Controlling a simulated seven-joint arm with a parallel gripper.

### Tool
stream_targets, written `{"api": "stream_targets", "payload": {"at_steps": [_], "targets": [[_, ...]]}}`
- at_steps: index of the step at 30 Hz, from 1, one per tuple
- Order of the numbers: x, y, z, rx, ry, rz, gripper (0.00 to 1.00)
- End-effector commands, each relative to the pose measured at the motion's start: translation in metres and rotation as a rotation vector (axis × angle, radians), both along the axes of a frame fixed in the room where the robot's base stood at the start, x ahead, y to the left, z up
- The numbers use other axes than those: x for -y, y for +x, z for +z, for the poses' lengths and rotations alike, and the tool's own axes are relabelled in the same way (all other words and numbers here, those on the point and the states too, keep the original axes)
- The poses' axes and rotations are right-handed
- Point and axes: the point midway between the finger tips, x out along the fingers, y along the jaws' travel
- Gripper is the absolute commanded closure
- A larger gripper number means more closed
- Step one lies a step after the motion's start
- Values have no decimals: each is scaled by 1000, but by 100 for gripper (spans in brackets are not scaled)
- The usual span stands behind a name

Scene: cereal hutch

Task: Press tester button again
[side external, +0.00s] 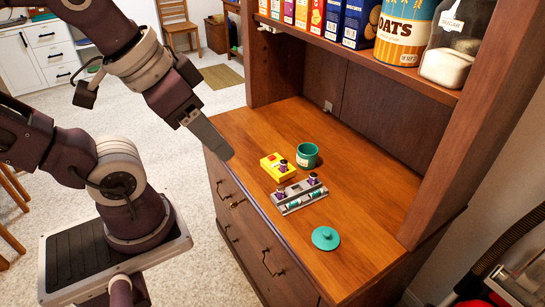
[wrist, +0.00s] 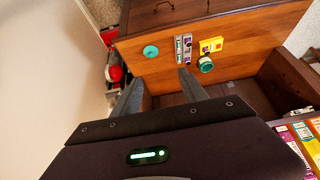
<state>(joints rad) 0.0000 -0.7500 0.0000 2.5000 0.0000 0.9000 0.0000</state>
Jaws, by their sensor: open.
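The yellow tester (side external: 273,168) sits on the hutch counter, with a small dark-topped piece on it and red marks on its face. It also shows in the wrist view (wrist: 213,45). The button is too small to tell apart for certain. My gripper (side external: 229,156) is in the air left of the tester, apart from it and empty. In the wrist view its two fingers (wrist: 160,77) are spread, with wooden surface between them.
A grey holder (side external: 291,199) with dark-topped and green cylinders lies in front of the tester. A teal cup (side external: 307,155) stands beside the tester. A teal lid (side external: 325,238) lies nearer the front. A shelf (side external: 390,72) with boxes and jars overhangs the counter.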

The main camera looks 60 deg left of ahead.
Motion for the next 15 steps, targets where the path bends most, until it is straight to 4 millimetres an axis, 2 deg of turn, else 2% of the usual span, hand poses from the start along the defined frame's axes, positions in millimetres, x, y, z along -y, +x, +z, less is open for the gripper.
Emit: {"api": "stream_targets", "payload": {"at_steps": [1,7,15], "targets": [[0,0,0,0,0,0,61],[0,0,0,0,0,0,100],[0,0,0,0,0,0,100]]}}
